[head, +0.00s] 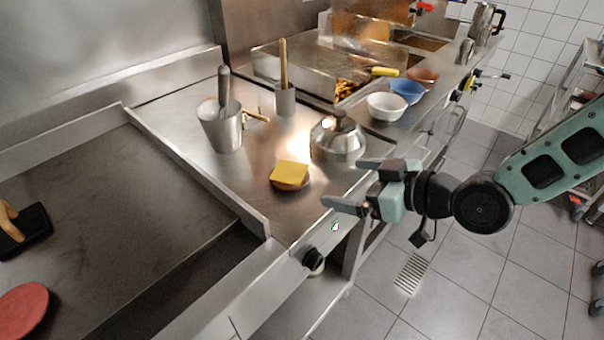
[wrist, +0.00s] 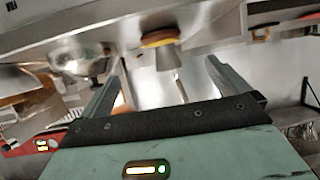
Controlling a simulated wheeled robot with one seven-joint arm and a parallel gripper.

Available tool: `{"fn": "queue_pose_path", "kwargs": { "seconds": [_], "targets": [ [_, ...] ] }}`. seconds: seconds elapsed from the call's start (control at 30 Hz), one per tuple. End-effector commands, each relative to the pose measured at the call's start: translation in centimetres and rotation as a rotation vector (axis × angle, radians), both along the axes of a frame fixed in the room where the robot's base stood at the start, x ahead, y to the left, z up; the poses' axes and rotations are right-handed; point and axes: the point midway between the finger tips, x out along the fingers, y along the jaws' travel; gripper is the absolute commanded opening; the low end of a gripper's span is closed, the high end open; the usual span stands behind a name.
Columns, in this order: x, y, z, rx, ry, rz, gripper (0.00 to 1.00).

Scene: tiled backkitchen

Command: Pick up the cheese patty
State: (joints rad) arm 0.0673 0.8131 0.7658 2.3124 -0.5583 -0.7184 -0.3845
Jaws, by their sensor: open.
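The cheese patty (head: 289,176) is a round brown patty with a square yellow cheese slice on top. In the wrist view, the patty (wrist: 161,38) shows at the top, beyond the two spread fingers of my gripper (wrist: 160,85).
A metal pot (head: 221,130) with a handled tool is at the back left. White (head: 386,107) and blue (head: 407,91) bowls stand farther right. A griddle (head: 120,215) with a raised rim is at left.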

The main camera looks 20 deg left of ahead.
Motion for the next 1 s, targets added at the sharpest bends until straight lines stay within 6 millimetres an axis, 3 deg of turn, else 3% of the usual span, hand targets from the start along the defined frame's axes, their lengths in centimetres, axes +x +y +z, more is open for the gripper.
{"fn": "queue_pose_path", "kwargs": {
  "seconds": [0.2, 0.4, 0.67, 1.0],
  "targets": [
    [1.2, 4.2, -1.7, -0.001, 0.004, 0.001, 1.00],
    [2.2, 7.1, -3.0, -0.002, 0.004, 0.000, 1.00],
    [2.7, 8.7, -3.7, -0.003, 0.003, -0.001, 1.00],
    [3.9, 12.4, -5.5, -0.003, 0.004, -0.002, 1.00]
  ]
}}
